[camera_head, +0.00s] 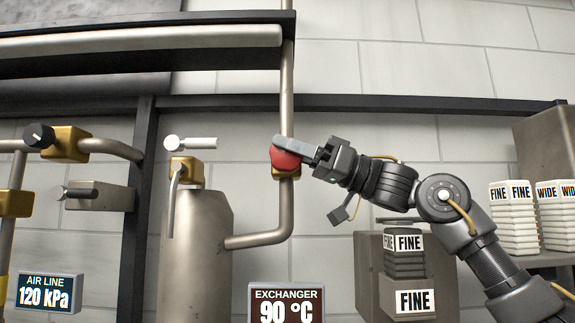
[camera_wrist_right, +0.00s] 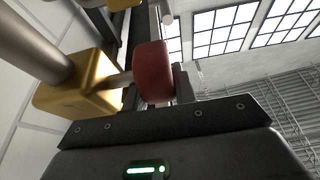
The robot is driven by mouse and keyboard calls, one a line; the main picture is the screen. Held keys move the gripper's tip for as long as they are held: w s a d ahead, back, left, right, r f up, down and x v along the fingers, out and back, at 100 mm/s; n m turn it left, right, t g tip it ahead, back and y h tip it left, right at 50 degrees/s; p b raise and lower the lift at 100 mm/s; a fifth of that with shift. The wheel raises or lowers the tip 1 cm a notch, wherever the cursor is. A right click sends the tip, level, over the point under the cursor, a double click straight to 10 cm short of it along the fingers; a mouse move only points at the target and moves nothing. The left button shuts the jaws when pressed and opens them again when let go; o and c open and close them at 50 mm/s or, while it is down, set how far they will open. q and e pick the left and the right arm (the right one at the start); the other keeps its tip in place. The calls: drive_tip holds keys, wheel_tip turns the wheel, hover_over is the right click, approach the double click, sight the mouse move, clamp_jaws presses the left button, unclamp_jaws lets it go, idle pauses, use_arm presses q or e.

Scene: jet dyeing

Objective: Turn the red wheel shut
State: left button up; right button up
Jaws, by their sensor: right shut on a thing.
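The red wheel (camera_head: 283,159) sits on a brass valve (camera_head: 287,175) on the vertical steel pipe at the middle of the head view. My right gripper (camera_head: 291,147) reaches in from the right and is shut on the wheel; a grey finger covers its upper part. In the right wrist view the red wheel (camera_wrist_right: 151,70) shows edge-on, on a short stem from the brass valve body (camera_wrist_right: 85,85). A dark finger (camera_wrist_right: 182,84) lies along the wheel's right side; the other finger is hidden. My left gripper is not in view.
A steel tank (camera_head: 197,245) with a white-handled valve (camera_head: 187,165) stands left of the pipe. A black-knobbed valve (camera_head: 65,143) is farther left. The exchanger display (camera_head: 286,303) reads 90 °C. Stacked FINE boxes (camera_head: 405,255) stand below my right arm, with more stacks at the right.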

drive_tip(key=shift+r, duration=0.1)
drive_tip(key=o, duration=1)
drive_tip(key=shift+c, duration=0.2)
drive_tip(key=shift+r, duration=0.5)
drive_tip(key=s+r+b, duration=0.5)
drive_tip(key=s+r, duration=0.7)
drive_tip(key=s, duration=0.2)
